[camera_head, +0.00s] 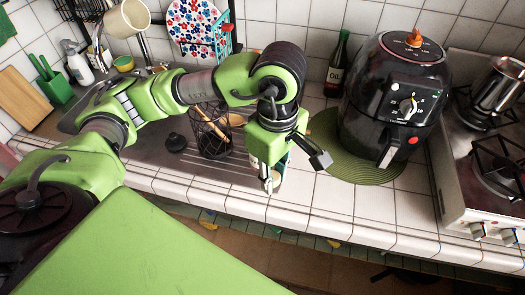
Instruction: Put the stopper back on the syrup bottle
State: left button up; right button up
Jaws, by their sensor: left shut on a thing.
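My left gripper (268,184) points down over the front of the tiled counter, right of the wire basket. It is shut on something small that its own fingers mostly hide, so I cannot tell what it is. A pale object with a teal edge (284,163) shows partly behind the gripper; I cannot tell whether it is the syrup bottle or whether it touches the gripper. No syrup bottle or stopper can be made out with certainty. A small black knobbed piece (176,142) lies on the drainboard to the left. My right gripper is not in view.
A black air fryer (373,110) stands on a round green mat (340,168) to the right, with a dark oil bottle (336,72) behind. A wire basket (212,135) is close left of the gripper. The stove (480,170) is far right. Front tiles right of the gripper are clear.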

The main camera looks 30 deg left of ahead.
pick_arm(q)
jog(key=m, duration=0.4)
jog(key=shift+a+f, duration=0.1)
jog(key=shift+a, duration=0.25)
jog(key=m, duration=0.4)
jog(key=shift+a+f+m, duration=0.1)
jog(key=shift+a+m, duration=0.15)
jog(key=shift+m, duration=0.15)
jog(key=m, duration=0.4)
jog(key=a+m, duration=0.1)
jog(key=m, duration=0.2)
jog(key=shift+f, duration=0.1)
